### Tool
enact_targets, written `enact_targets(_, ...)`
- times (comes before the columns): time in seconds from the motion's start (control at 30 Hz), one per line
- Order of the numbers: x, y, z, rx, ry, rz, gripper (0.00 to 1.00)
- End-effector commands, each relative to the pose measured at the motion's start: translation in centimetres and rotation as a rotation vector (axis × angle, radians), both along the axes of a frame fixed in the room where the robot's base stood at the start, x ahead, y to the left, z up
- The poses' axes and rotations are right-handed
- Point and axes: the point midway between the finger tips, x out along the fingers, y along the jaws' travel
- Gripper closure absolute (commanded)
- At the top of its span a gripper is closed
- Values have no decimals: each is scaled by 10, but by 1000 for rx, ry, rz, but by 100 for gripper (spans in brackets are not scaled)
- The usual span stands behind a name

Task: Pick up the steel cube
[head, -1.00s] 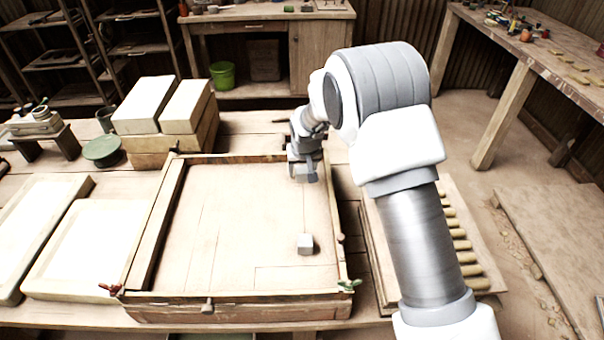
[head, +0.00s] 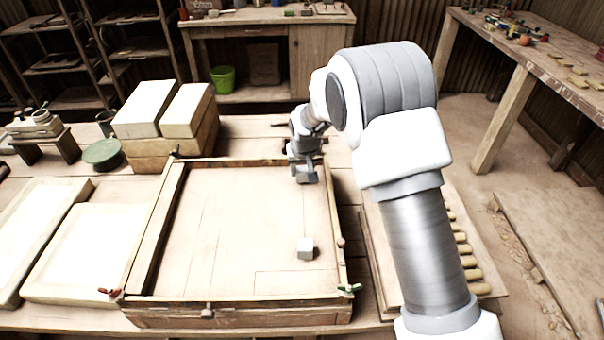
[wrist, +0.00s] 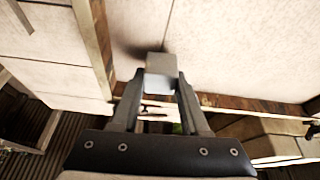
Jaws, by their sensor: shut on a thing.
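My gripper (head: 305,173) hangs over the far right part of a shallow wooden-framed tray (head: 148,228). In the wrist view my gripper (wrist: 161,82) is shut on a small grey cube (wrist: 161,64), held between the fingertips. A dark soft shadow lies just left of this cube on the pale slab surface. I cannot tell how far it is above the surface. A second small pale grey cube (head: 305,247) sits on the tray floor near its front right, apart from the gripper. The two cubes look alike in colour, so I cannot tell which is steel.
The tray's low wooden rims surround the gripper's area. White blocks (head: 145,108) on a wooden block stand behind left. Pale slabs (head: 85,250) lie to the left. A board with several short rods (head: 462,250) lies to the right. The tray's middle is clear.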

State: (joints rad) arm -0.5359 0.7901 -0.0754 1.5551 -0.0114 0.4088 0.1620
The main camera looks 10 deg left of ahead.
Motion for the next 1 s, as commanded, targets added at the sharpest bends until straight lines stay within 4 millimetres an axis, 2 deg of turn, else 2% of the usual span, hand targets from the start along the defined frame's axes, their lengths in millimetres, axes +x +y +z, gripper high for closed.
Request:
enact_targets(0.13,2,1,33,4,-6,-1,100)
enact_targets(0.3,-9,-40,52,3,-3,-6,100)
enact_targets(0.5,-20,-79,76,2,-3,-5,100)
enact_targets(0.7,-27,-104,91,1,-3,-2,100)
enact_targets(1.0,-30,-113,96,1,-1,-1,100)
